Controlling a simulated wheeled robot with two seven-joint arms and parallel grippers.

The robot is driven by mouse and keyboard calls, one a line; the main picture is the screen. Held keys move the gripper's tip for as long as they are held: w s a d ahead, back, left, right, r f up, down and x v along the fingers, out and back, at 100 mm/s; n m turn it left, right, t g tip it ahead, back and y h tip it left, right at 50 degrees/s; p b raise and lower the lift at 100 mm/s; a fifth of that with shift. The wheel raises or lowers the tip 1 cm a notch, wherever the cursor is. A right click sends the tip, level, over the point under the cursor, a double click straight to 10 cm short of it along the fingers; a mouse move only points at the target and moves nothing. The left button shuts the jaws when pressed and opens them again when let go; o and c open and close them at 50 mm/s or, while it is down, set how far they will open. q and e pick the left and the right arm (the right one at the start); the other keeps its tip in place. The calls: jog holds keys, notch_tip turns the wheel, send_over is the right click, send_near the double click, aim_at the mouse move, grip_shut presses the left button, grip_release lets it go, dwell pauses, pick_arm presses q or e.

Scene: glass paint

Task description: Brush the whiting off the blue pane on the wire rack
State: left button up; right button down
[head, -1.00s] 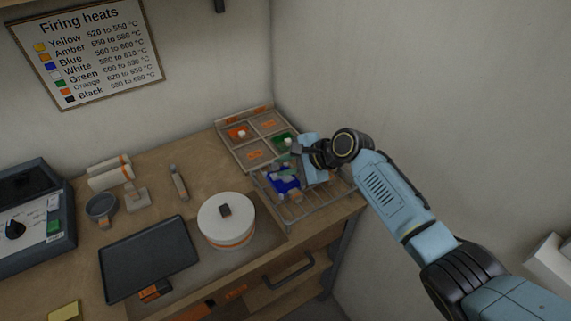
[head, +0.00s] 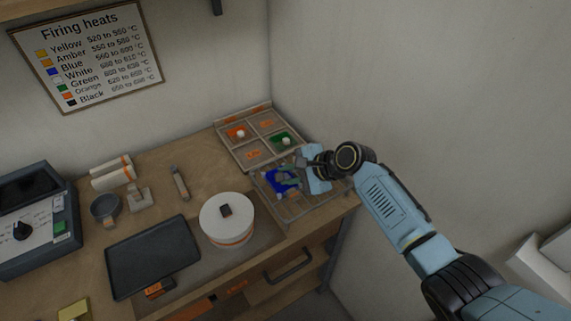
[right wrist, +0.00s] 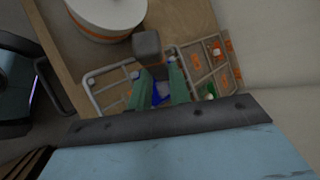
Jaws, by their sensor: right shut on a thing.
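The blue pane (head: 272,186) lies on the wire rack (head: 290,219) at the back right of the bench. My right gripper (head: 290,176) is low over the pane and covers part of it. It is shut on a dark grey tool, seemingly the brush (right wrist: 147,45), whose block-like end sticks out between the green fingers in the right wrist view. The blue pane (right wrist: 158,97) shows there between the fingers. Whether the brush touches the pane, and how much whiting is left on it, I cannot tell. My left gripper is out of view.
A sectioned tray (head: 228,149) with orange and green patches stands behind the rack. A white lidded pot (head: 226,226) is left of the rack, with a dark tray (head: 152,258) beyond it. The wall is close on the right.

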jog(key=shift+s+d, duration=0.15)
jog(key=shift+s, duration=0.05)
jog(key=shift+w+a+b, duration=0.5)
jog(key=shift+w+b, duration=0.1)
jog(key=shift+w, duration=0.1)
jog(key=shift+w+a+b, duration=0.45)
jog(key=shift+w+b, duration=0.1)
jog(key=shift+w, duration=0.1)
jog(key=shift+s+d+r+p, duration=0.15)
jog(key=shift+s+d+p, duration=0.3)
jog(key=shift+p, duration=0.6)
jog(key=shift+s+d+p, duration=0.5)
jog(key=shift+s+p, duration=0.3)
jog(key=shift+s, duration=0.05)
jog(key=shift+s+d+f, duration=0.2)
jog(key=shift+s+d, duration=0.1)
jog(key=shift+s, duration=0.2)
jog(key=shift+s+d, duration=0.6)
jog(key=shift+s, duration=0.25)
jog(key=shift+r, duration=0.15)
